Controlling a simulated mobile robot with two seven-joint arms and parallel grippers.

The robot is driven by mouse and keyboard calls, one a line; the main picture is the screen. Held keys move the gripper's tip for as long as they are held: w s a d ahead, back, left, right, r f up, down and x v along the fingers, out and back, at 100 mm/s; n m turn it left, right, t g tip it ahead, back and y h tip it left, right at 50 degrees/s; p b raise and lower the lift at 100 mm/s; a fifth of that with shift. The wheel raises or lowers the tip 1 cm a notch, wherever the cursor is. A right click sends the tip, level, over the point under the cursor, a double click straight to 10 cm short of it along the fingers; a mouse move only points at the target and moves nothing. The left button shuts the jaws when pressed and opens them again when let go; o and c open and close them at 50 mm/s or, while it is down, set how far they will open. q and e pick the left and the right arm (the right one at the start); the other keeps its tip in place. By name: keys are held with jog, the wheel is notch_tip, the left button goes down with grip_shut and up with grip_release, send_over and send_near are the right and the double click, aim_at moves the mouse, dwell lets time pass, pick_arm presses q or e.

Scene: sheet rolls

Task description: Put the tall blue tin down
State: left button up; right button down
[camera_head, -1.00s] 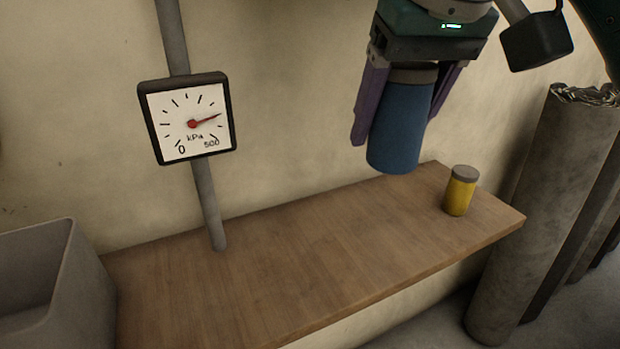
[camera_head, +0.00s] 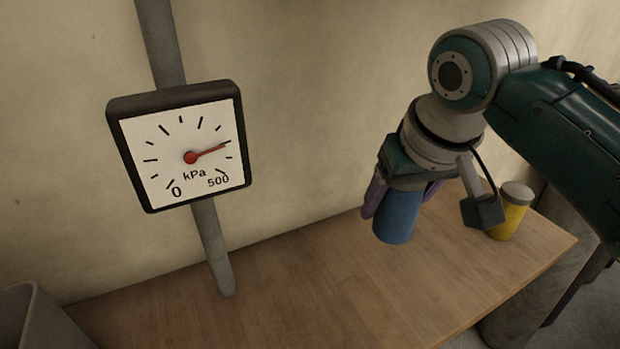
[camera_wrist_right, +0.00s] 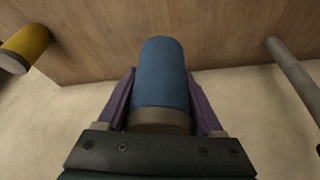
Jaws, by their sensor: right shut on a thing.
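The tall blue tin (camera_head: 398,216) hangs below my right gripper (camera_head: 402,200), which is shut on it near its grey-capped end. The tin is slightly tilted in the head view, and its lower end appears close to the wooden shelf (camera_head: 300,285); I cannot tell whether they touch. In the right wrist view the blue tin (camera_wrist_right: 161,80) sits between the two purple fingers (camera_wrist_right: 163,105), with the wood beyond its far end. My left gripper is not in view.
A yellow tin (camera_head: 512,212) with a grey lid stands on the shelf's right part, partly behind my wrist. A gauge (camera_head: 182,145) on a grey pipe (camera_head: 213,250) stands at left. A grey bin (camera_head: 22,318) is at lower left. The shelf's middle is clear.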

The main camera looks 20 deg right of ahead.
notch_tip(320, 180, down, 7)
jog(key=shift+b, duration=0.45)
jog(key=shift+w+f+b, duration=0.1)
jog(key=shift+f+b, duration=0.4)
jog(key=shift+f, duration=1.45)
jog(key=shift+f, duration=0.1)
jog(key=shift+f, duration=0.15)
jog(key=shift+c, duration=0.2)
grip_release()
